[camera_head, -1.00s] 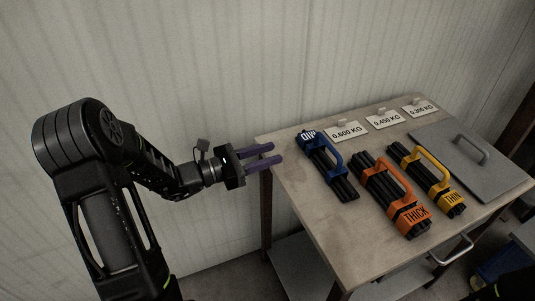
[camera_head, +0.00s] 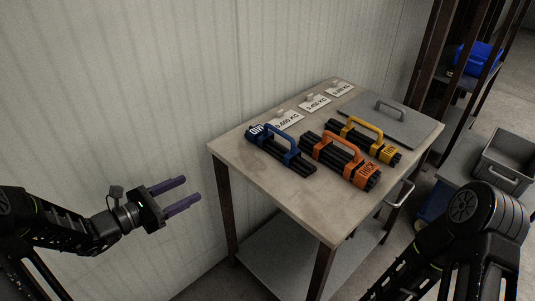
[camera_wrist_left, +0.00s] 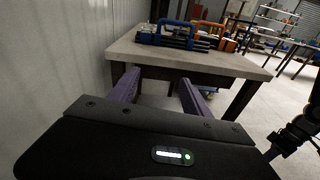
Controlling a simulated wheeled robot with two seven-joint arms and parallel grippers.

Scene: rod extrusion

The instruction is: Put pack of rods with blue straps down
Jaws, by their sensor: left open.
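The pack of rods with blue straps (camera_head: 283,151) lies on the table (camera_head: 310,212), at the left end of a row of three packs. Its blue handle points up. It also shows in the left wrist view (camera_wrist_left: 176,37), on the tabletop beyond the fingers. My left gripper (camera_head: 184,194) is open and empty, left of the table and apart from it. Its two purple fingers (camera_wrist_left: 158,88) show spread in the left wrist view with nothing between them. My right arm shows at the lower right in the head view, but its gripper is out of the frame.
Packs with orange straps (camera_head: 341,160) and yellow straps (camera_head: 363,140) lie right of the blue one. Weight cards (camera_head: 314,104) stand behind them. A grey plate with a handle (camera_head: 390,119) covers the table's right end. A grey bin (camera_head: 507,162) stands further right.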

